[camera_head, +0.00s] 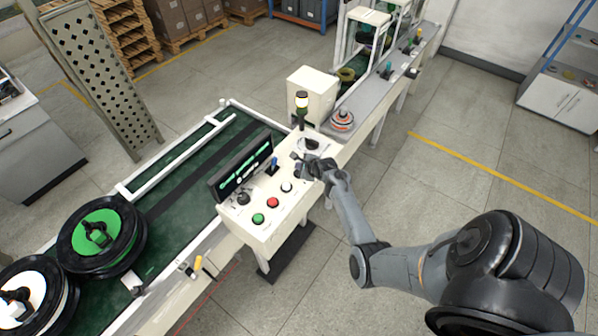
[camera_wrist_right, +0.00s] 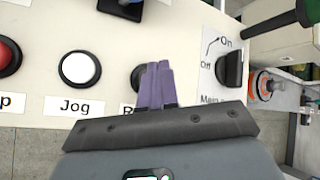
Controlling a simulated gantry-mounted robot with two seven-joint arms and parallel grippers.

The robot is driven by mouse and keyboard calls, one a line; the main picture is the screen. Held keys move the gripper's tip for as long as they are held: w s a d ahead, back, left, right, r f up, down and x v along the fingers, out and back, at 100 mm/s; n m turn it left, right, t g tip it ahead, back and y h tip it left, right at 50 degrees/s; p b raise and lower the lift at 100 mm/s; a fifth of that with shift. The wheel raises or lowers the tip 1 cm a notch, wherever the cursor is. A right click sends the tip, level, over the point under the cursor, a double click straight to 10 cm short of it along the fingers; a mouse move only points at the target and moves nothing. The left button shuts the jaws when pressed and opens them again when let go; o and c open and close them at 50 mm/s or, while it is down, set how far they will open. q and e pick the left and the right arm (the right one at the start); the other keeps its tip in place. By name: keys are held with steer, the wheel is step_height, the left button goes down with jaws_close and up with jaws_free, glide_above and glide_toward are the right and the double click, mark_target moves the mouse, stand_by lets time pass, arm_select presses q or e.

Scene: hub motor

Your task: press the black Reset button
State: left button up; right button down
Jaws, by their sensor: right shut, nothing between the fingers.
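The black Reset button (camera_wrist_right: 137,77) shows at the left edge of my fingers in the right wrist view. The fingers cover part of it and most of its label, of which an "R" shows. My right gripper (camera_wrist_right: 157,66) has its purple fingers shut together with nothing between them. The fingertips overlap the button's right side in the picture; I cannot tell whether they touch it. In the head view the right gripper (camera_head: 304,164) is over the far right end of the white control panel (camera_head: 244,215). My left gripper is not in view.
Beside the black button are the white Jog button (camera_wrist_right: 80,68), a red button (camera_wrist_right: 6,57) and the Main On/Off knob (camera_wrist_right: 231,68). The head view shows a green button (camera_head: 258,218), a dark display (camera_head: 241,168) and a signal lamp (camera_head: 301,101) close to the gripper.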

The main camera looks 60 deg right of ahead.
steer(key=shift+f, duration=0.1)
steer(key=shift+f, duration=0.3)
steer(key=shift+f, duration=0.1)
stand_by(0.4)
steer(key=shift+f+b, duration=0.4)
steer(key=shift+f, duration=0.1)
stand_by(0.6)
steer(key=shift+r, duration=0.1)
steer(key=shift+r+p, duration=0.85)
steer(key=shift+p, duration=0.2)
steer(key=shift+r, duration=0.15)
